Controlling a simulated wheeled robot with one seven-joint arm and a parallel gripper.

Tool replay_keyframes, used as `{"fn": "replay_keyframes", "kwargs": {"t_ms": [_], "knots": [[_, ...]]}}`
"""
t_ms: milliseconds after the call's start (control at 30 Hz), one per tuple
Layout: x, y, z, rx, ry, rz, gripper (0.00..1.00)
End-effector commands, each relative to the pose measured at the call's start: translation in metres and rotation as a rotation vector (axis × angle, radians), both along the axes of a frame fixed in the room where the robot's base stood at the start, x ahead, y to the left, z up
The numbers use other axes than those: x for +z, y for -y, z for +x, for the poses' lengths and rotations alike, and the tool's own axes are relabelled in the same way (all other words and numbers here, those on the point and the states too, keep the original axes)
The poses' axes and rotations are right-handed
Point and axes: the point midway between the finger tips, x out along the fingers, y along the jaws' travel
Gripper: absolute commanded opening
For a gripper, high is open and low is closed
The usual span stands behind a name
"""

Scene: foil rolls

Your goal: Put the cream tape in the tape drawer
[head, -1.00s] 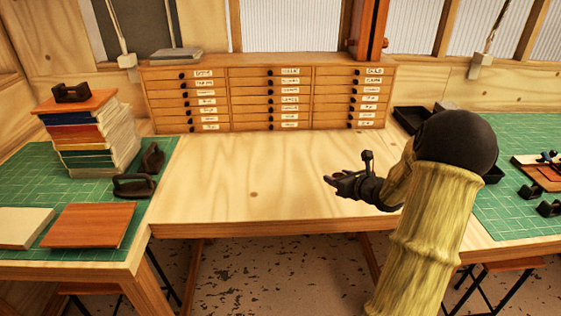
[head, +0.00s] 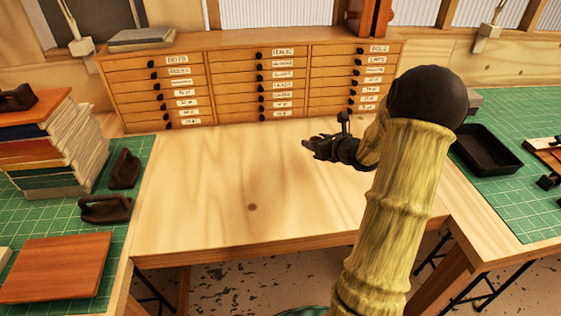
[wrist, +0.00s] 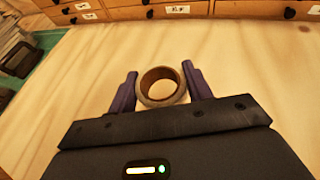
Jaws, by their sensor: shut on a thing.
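The cream tape (wrist: 163,86) is a pale roll with a brown core, seen in the wrist view between the two dark fingers. My gripper (wrist: 160,85) is shut on it; the hold is clearest there. In the head view my gripper (head: 312,146) is above the right half of the middle table, in front of the drawers, and the tape cannot be made out. The wooden drawer cabinet (head: 232,82) stands at the back of the table with three columns of labelled drawers, all closed. The labels are too blurred to tell which is the tape drawer.
The middle tabletop (head: 230,190) is bare. On the left, a stack of books (head: 55,150) and black irons (head: 107,208) sit on a green mat. On the right, a black tray (head: 487,150) lies on another green mat. A red-brown object (head: 370,18) stands on the cabinet.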

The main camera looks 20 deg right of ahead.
Motion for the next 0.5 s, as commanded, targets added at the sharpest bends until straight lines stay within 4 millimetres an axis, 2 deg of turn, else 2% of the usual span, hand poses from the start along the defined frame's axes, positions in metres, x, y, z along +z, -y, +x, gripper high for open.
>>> {"fn": "replay_keyframes", "kwargs": {"t_ms": [367,500], "knots": [[-0.002,-0.001,0.000,0.002,0.000,0.001,0.28],[-0.017,-0.001,0.000,0.001,-0.002,0.005,0.28]]}}
